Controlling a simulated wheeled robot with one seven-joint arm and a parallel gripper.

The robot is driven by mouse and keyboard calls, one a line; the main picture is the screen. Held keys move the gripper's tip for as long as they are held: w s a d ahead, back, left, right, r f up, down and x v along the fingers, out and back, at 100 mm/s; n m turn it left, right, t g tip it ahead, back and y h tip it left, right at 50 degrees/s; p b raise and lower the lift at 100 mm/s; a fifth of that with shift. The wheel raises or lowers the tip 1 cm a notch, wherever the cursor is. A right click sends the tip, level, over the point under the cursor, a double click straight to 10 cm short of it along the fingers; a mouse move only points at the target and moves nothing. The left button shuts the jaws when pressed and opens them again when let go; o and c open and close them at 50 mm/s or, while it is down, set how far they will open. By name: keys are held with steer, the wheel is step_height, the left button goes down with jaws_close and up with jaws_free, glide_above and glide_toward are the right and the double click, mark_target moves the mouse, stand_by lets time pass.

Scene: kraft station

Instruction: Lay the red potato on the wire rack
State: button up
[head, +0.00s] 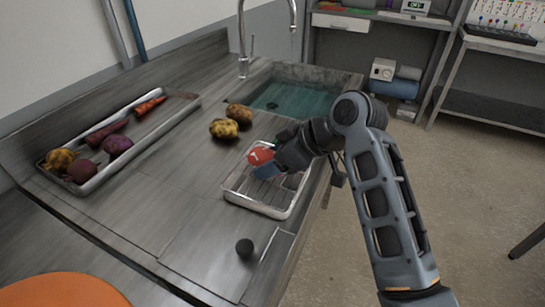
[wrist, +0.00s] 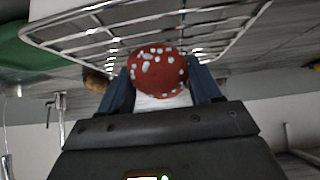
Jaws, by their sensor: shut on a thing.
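My gripper (head: 262,164) is shut on a round red thing with white spots (wrist: 158,72) and a pale lower part, more like a toadstool than a plain potato. It also shows in the head view (head: 261,156). The blue fingers are on both sides of it in the wrist view (wrist: 158,92). The wire rack (head: 262,207) is a shallow metal grid at the counter's right edge, and its bars also show in the wrist view (wrist: 225,17). The held thing is over the rack's far left part; whether it touches the bars I cannot tell.
Two yellowish-brown potatoes (head: 224,129) lie behind the rack, near the sink (head: 300,97) and tap (head: 243,50). A long metal tray (head: 100,178) at the left holds a dark red root (head: 82,171), a purple one (head: 118,146) and other vegetables. A dark knob (head: 244,247) is in front.

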steer(key=o, duration=1.2)
steer(key=shift+o, duration=0.2)
steer(key=shift+r, duration=0.1)
steer(key=b+v, duration=0.1)
steer(key=v, duration=1.1)
